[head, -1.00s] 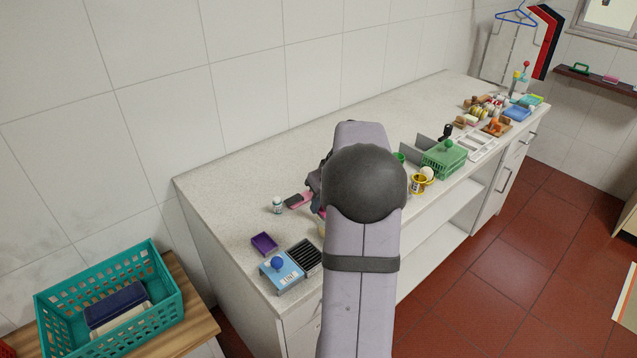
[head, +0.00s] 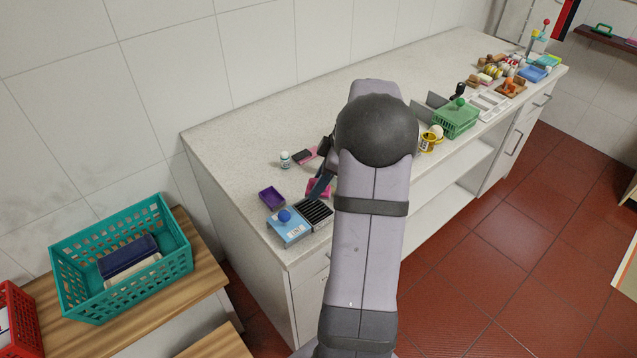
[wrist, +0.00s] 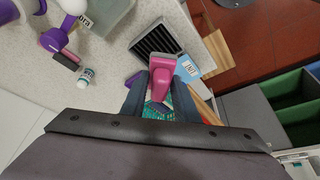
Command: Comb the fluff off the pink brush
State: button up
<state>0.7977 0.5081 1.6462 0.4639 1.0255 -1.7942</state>
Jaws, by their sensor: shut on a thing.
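My gripper (wrist: 163,84) is shut on the pink brush (wrist: 162,72), which sits between its two dark fingers in the wrist view. In the head view the brush shows as a small pink patch (head: 317,188) beside my dark gripper fingers (head: 321,184), partly hidden by my arm. The black slotted comb block (head: 317,213) lies on the counter close to the gripper. It shows in the wrist view (wrist: 150,45) too, just beyond the brush, which overlaps its edge in the picture. Whether they touch is unclear. The bristles face away and no fluff can be made out.
A blue box with a round knob (head: 290,231) adjoins the comb, and a purple tray (head: 271,199) sits behind it. The back counter is clear.

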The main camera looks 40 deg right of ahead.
aim_at(313, 213)
jog(key=shift+f+b, duration=2.1)
jog(key=shift+f, duration=1.8)
jog(key=shift+w+r+p, duration=0.1)
jog(key=shift+w+p, duration=0.2)
jog(key=shift+p, duration=0.05)
jog(key=shift+c, duration=0.4)
jog(key=shift+w+p, duration=0.95)
jog(key=shift+w, duration=0.95)
jog(key=shift+s+f, duration=0.2)
jog(key=shift+s, duration=1.95)
jog(key=shift+w+r, duration=0.1)
jog(key=shift+w, duration=0.05)
jog(key=shift+w+p, duration=1.1)
jog(key=shift+w, duration=0.95)
jog(key=shift+s, duration=2.15)
jog(key=shift+w, duration=2.05)
jog(key=shift+s+f+b, duration=0.2)
jog(key=shift+b, duration=0.2)
jog(key=shift+s+b, duration=0.9)
jog(key=shift+s, duration=1.05)
jog(key=shift+w+r, duration=0.1)
jog(key=shift+w, duration=2)
jog(key=shift+w+r+p, duration=0.15)
jog(key=shift+r+p, duration=0.1)
jog(key=shift+p, duration=0.05)
jog(key=shift+r+p, duration=1.75)
jog(key=shift+r, duration=2.1)
